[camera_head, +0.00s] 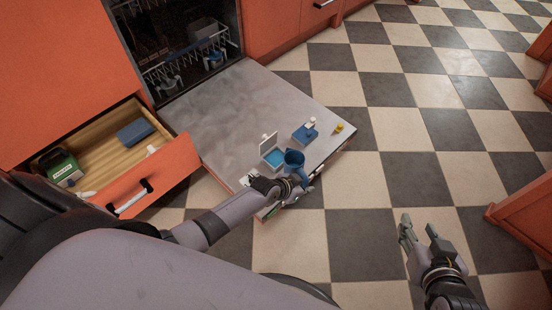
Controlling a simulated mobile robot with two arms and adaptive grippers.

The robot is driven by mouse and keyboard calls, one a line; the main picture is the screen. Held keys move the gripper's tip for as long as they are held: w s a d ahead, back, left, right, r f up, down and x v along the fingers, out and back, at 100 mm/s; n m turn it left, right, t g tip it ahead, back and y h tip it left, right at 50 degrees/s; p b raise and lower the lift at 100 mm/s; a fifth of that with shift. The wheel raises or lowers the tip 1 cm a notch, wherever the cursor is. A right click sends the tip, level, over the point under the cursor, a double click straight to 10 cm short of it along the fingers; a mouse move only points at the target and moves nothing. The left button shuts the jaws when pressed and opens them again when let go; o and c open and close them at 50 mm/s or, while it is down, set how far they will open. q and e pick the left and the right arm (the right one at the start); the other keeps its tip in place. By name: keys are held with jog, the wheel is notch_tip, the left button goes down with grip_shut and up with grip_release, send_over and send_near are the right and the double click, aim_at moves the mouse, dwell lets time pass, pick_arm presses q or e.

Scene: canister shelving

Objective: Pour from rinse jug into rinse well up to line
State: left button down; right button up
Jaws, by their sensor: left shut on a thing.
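The blue rinse jug (294,159) is near the outer edge of the lowered dishwasher door. My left gripper (294,182) is shut at its near side, apparently on its handle; the exact grip is too small to tell. The jug looks roughly upright, and its contents cannot be made out. What looks like the rinse well (273,156), a pale-framed recess with blue inside, lies just left of the jug with its pale lid raised. The fill line cannot be seen. My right gripper (419,229) is open and empty above the checkered floor.
The dishwasher door (215,110) lies flat, its left half bare. A blue item with a white top (305,134) and a small yellow item (339,128) are right of the well. The open drawer (115,155) is at left. Open floor lies right.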

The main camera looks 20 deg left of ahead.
pick_arm(q)
jog(key=shift+s+d+r+p, duration=0.1)
jog(key=shift+d+r+p, duration=0.15)
jog(key=shift+r+p, duration=0.1)
jog(key=shift+s+d+r+p, duration=0.15)
jog(key=shift+d+r+p, duration=0.05)
jog(key=shift+p, duration=0.1)
jog(key=shift+s+d+r+p, duration=0.3)
jog(key=shift+d+r+p, duration=0.1)
jog(key=shift+p, duration=0.2)
pick_arm(e)
jog(key=s+d+f+g+h, duration=0.1)
jog(key=s+d+f+g, duration=0.1)
jog(key=s, duration=0.4)
jog(key=s+d+f+g, duration=0.2)
jog(key=s+f+g, duration=0.1)
jog(key=s+g, duration=0.2)
jog(key=shift+s+f+h, duration=0.2)
jog(key=shift+s+h, duration=0.2)
jog(key=shift+s, duration=0.05)
